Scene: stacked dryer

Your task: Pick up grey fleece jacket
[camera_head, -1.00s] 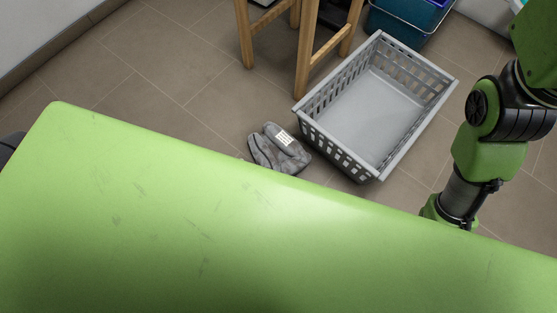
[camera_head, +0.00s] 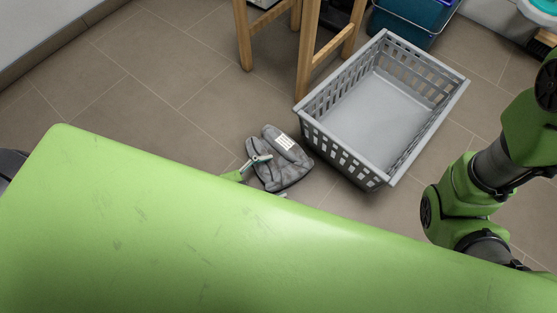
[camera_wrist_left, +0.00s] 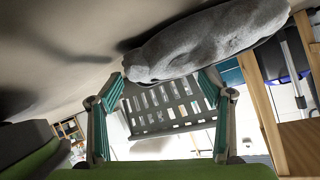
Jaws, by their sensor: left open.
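The grey fleece jacket (camera_head: 289,166) lies folded on the tiled floor, with a white patch on top, just beyond the edge of my green body. In the left wrist view the jacket (camera_wrist_left: 205,42) is a grey fuzzy bundle at the top of the picture. My left gripper (camera_head: 270,176) is low beside the jacket, one fingertip showing over its left part and another bit near its lower edge. In the left wrist view the left gripper (camera_wrist_left: 163,84) has its two teal-padded fingers spread wide, nothing held between them. Whether a finger touches the jacket is unclear. My right gripper is out of view.
An empty grey laundry basket (camera_head: 380,108) stands on the floor just right of the jacket. Wooden legs (camera_head: 308,50) of a stool or table stand behind. A teal bin (camera_head: 414,20) is at the back. Floor left of the jacket is clear.

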